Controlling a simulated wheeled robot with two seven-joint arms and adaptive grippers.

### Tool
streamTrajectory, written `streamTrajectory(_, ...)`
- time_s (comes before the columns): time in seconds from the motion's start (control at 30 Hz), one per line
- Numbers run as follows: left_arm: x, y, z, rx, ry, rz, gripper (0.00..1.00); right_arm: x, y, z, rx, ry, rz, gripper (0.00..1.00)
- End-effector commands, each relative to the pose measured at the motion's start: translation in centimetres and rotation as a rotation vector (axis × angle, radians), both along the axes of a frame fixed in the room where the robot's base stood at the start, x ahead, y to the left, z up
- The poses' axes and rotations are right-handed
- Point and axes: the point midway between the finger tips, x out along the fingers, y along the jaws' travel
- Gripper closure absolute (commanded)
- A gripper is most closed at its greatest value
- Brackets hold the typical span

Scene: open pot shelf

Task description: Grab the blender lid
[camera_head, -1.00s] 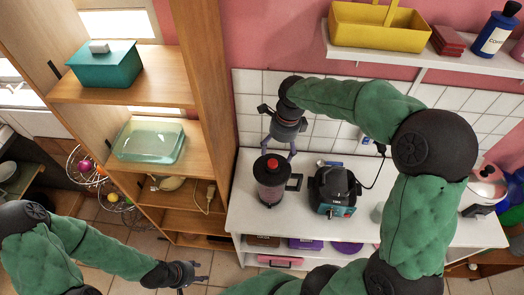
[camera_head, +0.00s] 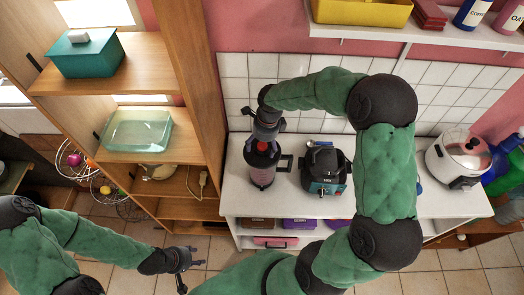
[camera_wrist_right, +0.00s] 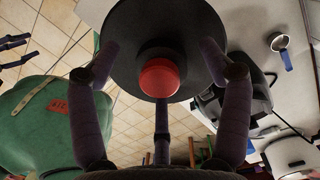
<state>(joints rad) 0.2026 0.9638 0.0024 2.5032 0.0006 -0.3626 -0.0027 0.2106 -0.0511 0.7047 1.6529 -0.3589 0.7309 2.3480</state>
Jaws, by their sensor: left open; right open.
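The blender lid (camera_wrist_right: 205,25) is a dark round disc with a red knob (camera_wrist_right: 159,78) in its middle, seen in the right wrist view. It sits on the blender (camera_head: 262,170), which stands upright at the left end of the white counter in the head view. My right gripper (camera_head: 267,136) is directly above the lid, pointing down. In the wrist view its fingers are spread around the red knob, open; whether they touch the lid I cannot tell. My left gripper (camera_head: 184,270) is open and empty, low over the floor, far from the blender.
A black appliance (camera_head: 326,170) stands just right of the blender on the white counter (camera_head: 390,205). A white pot (camera_head: 458,158) is at the counter's right. A wooden shelf (camera_head: 205,100) rises close on the left. A wall shelf with a yellow basket (camera_head: 362,10) is above.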

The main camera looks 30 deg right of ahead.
Motion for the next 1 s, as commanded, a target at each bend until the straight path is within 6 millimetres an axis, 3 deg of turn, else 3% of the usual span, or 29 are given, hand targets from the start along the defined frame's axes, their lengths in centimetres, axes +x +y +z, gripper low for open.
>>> streamTrajectory(0.3, -0.01, 0.00, 0.01, 0.000, 0.000, 0.000, 0.53, 0.07, 0.02, -0.57, 0.000, -0.001, -0.001, 0.21)
streamTrajectory(0.37, -0.01, 0.00, 0.01, 0.000, 0.000, 0.000, 0.53, 0.07, 0.02, -0.57, 0.000, -0.001, -0.001, 0.36)
streamTrajectory(0.53, -0.01, 0.00, 0.01, 0.000, 0.000, 0.000, 0.53, 0.07, 0.02, -0.56, 0.000, -0.001, 0.000, 0.82)
streamTrajectory(1.0, -0.01, 0.00, 0.02, 0.000, 0.000, 0.000, 0.53, 0.15, 0.00, 0.21, -0.001, -0.004, 0.000, 0.83)
